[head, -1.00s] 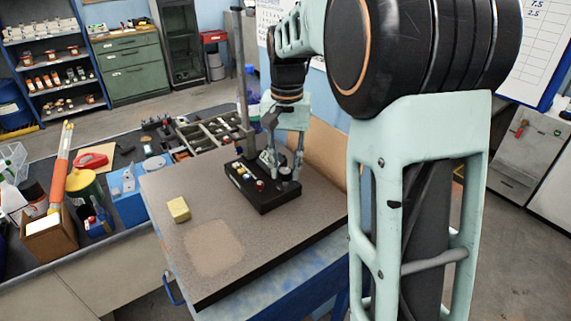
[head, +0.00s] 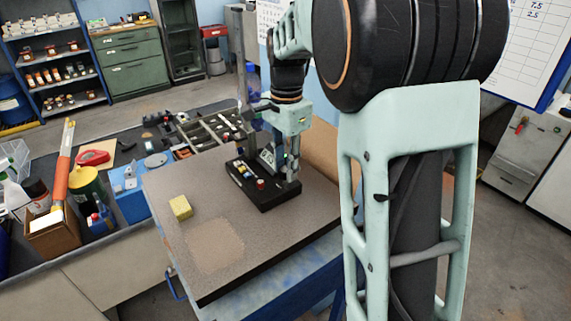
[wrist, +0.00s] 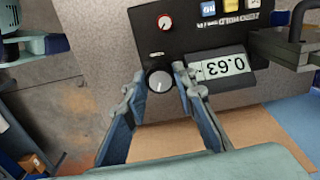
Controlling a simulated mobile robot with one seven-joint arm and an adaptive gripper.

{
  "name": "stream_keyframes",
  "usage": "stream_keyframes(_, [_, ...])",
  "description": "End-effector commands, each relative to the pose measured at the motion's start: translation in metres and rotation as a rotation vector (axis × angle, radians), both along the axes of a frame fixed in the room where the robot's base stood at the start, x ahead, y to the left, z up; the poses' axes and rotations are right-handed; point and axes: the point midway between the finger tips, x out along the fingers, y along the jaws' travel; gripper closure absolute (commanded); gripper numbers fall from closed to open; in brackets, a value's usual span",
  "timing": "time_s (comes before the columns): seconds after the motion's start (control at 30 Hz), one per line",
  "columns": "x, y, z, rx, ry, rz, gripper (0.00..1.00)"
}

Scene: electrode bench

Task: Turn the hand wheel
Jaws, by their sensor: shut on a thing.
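The hand wheel (wrist: 160,81) is a small round dark grey knob with a pale mark. It sits on the edge of a black instrument box (wrist: 190,35) in the wrist view. My gripper (wrist: 161,75) is shut on the knob, one finger on each side. In the head view my gripper (head: 291,168) points down at the right end of the black box (head: 278,203), and its fingers hide the knob. The box's display (wrist: 216,67) appears upside down in the wrist view and reads 0.63.
A red knob (wrist: 165,22) and coloured buttons (wrist: 208,9) are on the same box. A yellow block (head: 180,207) lies on the speckled plate (head: 215,245), whose front is clear. A metal post (head: 242,95) stands behind the box.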

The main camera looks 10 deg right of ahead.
Motion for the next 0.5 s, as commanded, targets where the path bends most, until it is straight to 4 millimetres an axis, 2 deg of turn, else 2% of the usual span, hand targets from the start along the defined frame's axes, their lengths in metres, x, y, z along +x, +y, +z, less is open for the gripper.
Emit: stream_keyframes(0.5, [0.0014, -0.0004, 0.0014, -0.001, -0.005, -0.045, 0.99])
